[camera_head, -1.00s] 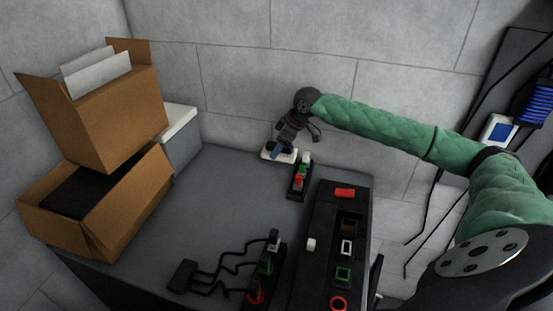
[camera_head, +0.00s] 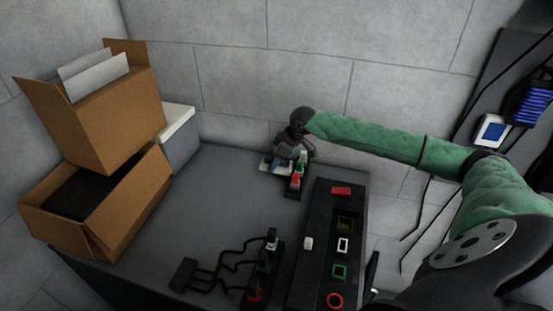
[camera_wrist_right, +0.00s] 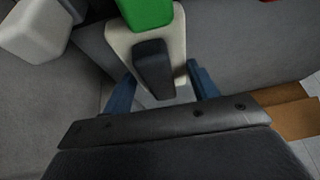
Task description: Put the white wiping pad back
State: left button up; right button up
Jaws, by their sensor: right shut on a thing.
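The white wiping pad (camera_head: 265,167) shows in the head view at the back of the grey table, just left of a small black holder with coloured caps (camera_head: 291,190). My right gripper (camera_head: 277,165) reaches over it from the wall side. In the right wrist view the pad (camera_wrist_right: 124,45) is a pale block with a dark handle (camera_wrist_right: 153,70). The blue fingers of my right gripper (camera_wrist_right: 161,85) stand on both sides of it, shut on the pad. The gripper partly hides pad and holder, and I cannot tell whether the pad touches the table. My left gripper is out of view.
A black panel with coloured square frames (camera_head: 320,270) stands at right, and a cabled strip (camera_head: 262,275) in front. Cardboard boxes (camera_head: 115,120) stack at left beside a grey bin (camera_head: 180,140). A green cap (camera_wrist_right: 145,12) is close to the pad. The table's middle is clear.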

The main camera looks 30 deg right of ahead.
jog(key=shift+f, duration=0.25)
jog(key=o, duration=1.2)
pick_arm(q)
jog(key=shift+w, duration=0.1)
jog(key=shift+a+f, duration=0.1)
pick_arm(e)
jog(key=shift+w+r, duration=0.1)
jog(key=shift+r, duration=0.3)
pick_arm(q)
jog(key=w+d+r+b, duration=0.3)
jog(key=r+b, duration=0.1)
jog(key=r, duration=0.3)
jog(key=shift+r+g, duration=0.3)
pick_arm(e)
jog(key=v, duration=1.2)
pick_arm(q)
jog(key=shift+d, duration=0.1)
